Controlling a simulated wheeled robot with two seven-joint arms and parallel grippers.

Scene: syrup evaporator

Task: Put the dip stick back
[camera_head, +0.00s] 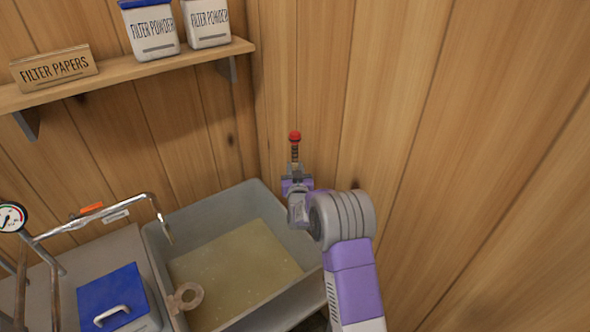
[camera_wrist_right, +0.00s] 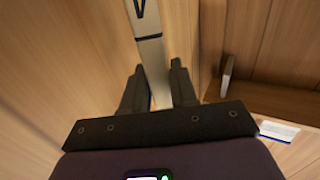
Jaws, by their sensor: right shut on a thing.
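My right gripper (camera_head: 296,180) is shut on the dip stick (camera_head: 294,153), a thin stick with a red knob on top. It holds it above the far right corner of the grey tub, close to the wooden wall. In the right wrist view the dip stick (camera_wrist_right: 149,45) shows as a flat pale metal strip with a dark mark, between the two dark fingers (camera_wrist_right: 158,85). The lower part of the stick is hidden in the head view. My left gripper is not in view.
The grey tub (camera_head: 163,236) holds yellowish liquid, with a ring-shaped piece (camera_head: 186,297) at its left side. A curved metal pipe (camera_head: 155,203) and a blue-lidded box (camera_head: 112,296) stand left.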

